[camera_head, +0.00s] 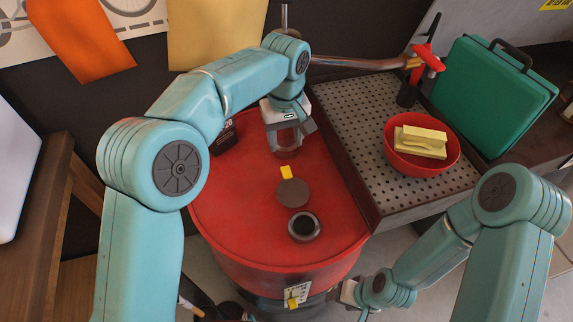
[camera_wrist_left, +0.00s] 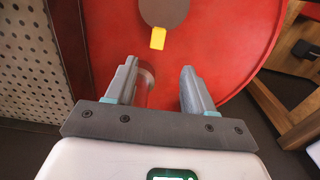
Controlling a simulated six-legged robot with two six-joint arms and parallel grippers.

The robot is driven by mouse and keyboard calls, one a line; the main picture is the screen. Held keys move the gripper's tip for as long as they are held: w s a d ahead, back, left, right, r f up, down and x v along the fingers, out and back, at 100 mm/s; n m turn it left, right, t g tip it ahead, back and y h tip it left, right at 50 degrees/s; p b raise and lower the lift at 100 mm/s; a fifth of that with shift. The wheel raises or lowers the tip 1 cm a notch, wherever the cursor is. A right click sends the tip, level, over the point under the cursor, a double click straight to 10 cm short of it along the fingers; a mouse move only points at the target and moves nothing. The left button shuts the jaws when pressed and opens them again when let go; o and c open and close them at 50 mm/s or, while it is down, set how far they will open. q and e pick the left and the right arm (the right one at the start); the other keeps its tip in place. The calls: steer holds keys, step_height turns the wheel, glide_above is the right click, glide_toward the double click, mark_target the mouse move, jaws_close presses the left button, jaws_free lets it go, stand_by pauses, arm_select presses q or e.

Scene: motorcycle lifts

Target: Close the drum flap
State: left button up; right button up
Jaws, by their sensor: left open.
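The red drum (camera_head: 235,215) stands upright in the middle of the head view. On its lid, a round brown flap (camera_head: 292,193) with a yellow tab (camera_head: 286,172) lies folded back beside a dark ringed opening (camera_head: 304,227), which is uncovered. My left gripper (camera_head: 288,150) is open above the far part of the lid, beyond the tab and apart from it. In the left wrist view the flap (camera_wrist_left: 165,10) and tab (camera_wrist_left: 158,38) show ahead of the open fingers (camera_wrist_left: 160,88). My right gripper (camera_head: 350,292) is low by the drum's front right side; its jaws are unclear.
A dark object marked 20 (camera_head: 224,138) stands at the lid's far left.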

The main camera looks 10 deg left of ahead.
mark_target(287, 173)
arm_select(q)
step_height(287, 173, down, 10)
steer(key=shift+f+p, duration=0.25)
steer(key=shift+p, duration=0.3)
steer(key=shift+w+d+f, duration=0.2)
steer(key=shift+f, duration=0.35)
steer(key=shift+s, duration=0.1)
steer(key=shift+a+r, duration=0.1)
steer(key=shift+c, duration=0.3)
jaws_close()
